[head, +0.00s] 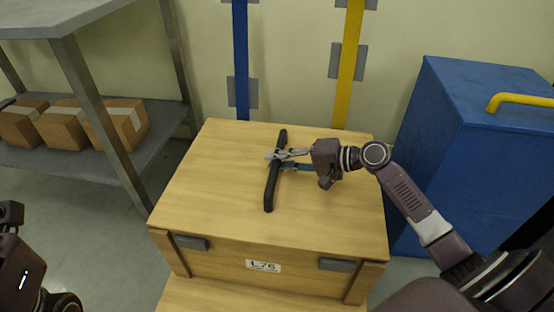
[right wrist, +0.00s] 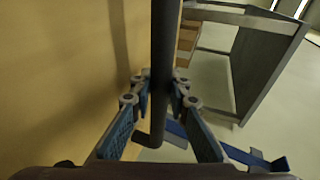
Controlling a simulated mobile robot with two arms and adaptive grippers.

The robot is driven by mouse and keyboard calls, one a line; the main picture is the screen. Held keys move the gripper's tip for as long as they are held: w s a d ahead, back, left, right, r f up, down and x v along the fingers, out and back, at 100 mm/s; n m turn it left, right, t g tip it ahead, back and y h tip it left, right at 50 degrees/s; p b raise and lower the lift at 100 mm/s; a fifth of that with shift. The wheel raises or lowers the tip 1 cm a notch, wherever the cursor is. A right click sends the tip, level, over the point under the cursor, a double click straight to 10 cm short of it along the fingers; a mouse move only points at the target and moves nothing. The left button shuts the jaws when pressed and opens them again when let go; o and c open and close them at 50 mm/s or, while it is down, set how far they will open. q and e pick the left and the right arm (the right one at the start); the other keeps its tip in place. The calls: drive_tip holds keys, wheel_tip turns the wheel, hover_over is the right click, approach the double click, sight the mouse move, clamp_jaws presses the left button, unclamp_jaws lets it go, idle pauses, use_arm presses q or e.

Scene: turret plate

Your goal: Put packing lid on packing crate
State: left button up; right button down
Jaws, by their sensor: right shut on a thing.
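The light wooden packing lid (head: 205,185) forms the flat top of the wooden packing crate (head: 220,262) in the head view. I cannot tell whether it is fully seated. A black bar handle (head: 270,193) runs across the lid's middle. My right gripper (head: 272,156) is shut on this handle, coming from the right. In the right wrist view, the dark handle (right wrist: 164,60) passes between the blue-padded fingers (right wrist: 160,95), with the tan lid surface (right wrist: 60,70) to the left. Part of my left arm or gripper (head: 22,265) shows at the lower left; its fingertips are unclear.
A grey shelf rack (head: 115,150) with several cardboard boxes (head: 65,125) stands left. A blue cabinet (head: 450,165) with a yellow handle (head: 520,98) stands close on the right. Blue (head: 241,60) and yellow (head: 350,60) strips run down the wall behind.

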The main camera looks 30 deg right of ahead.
drive_tip(key=shift+w+r, duration=0.1)
drive_tip(key=shift+r, duration=0.15)
drive_tip(key=c, duration=1.8)
unclamp_jaws()
drive_tip(key=shift+o, duration=0.2)
drive_tip(key=shift+s+f, duration=0.2)
drive_tip(key=shift+f, duration=0.35)
drive_tip(key=v, duration=1.2)
drive_tip(key=shift+r, duration=0.3)
